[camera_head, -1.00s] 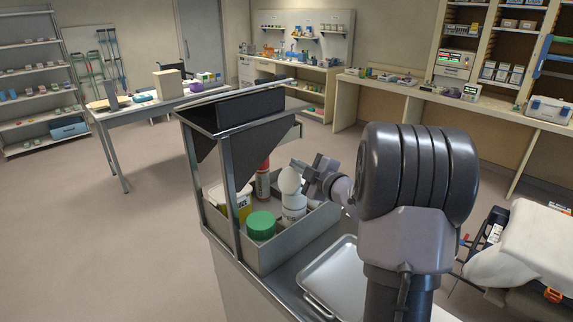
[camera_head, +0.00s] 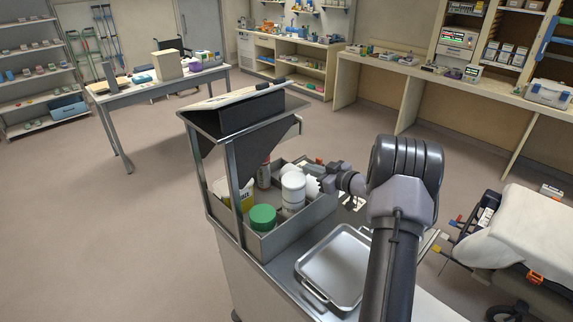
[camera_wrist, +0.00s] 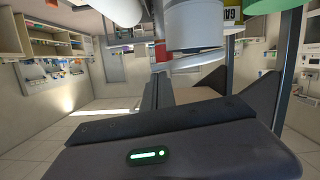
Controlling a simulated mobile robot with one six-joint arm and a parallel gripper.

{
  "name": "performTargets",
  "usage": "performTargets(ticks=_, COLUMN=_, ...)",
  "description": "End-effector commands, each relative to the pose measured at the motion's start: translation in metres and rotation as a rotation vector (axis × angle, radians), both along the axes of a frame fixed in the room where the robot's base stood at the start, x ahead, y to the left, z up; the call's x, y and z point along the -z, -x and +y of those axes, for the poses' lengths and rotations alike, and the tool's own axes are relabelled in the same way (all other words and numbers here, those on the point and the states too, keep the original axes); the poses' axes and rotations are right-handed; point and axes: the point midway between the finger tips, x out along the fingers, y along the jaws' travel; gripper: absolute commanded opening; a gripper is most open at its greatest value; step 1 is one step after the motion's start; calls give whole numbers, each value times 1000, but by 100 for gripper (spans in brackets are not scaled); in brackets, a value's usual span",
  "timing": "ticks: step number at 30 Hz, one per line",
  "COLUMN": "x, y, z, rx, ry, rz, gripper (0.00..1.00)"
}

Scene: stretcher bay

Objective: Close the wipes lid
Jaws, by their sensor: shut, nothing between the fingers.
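The white wipes canister (camera_head: 292,192) stands upright in the cart's grey tray, among other containers. Its white lid (camera_head: 290,168) shows at the top of the canister; in the upside-down wrist view the lid (camera_wrist: 203,61) is a pale disc tilted off the canister (camera_wrist: 193,37), with a gap on one side. My gripper (camera_head: 322,172) is just right of the canister's top, shut and empty. Whether it touches the lid cannot be told. A small white part beside the gripper is unclear.
A green-lidded jar (camera_head: 263,217), a yellow-labelled container (camera_head: 247,196) and a red-and-white bottle (camera_head: 264,174) crowd the canister. A dark hood (camera_head: 240,112) on metal posts overhangs the tray. A bare metal tray (camera_head: 335,266) lies on the cart to the right.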

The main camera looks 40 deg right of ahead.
Motion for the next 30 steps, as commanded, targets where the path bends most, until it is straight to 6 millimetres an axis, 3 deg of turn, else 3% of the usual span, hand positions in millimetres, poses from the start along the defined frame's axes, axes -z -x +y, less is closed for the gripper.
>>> performTargets(ticks=12, x=14, y=-1, z=-4, rx=-1, ry=-31, rz=4, gripper=0)
performTargets(ticks=30, x=14, y=-2, z=-3, rx=1, ry=-30, rz=4, gripper=0)
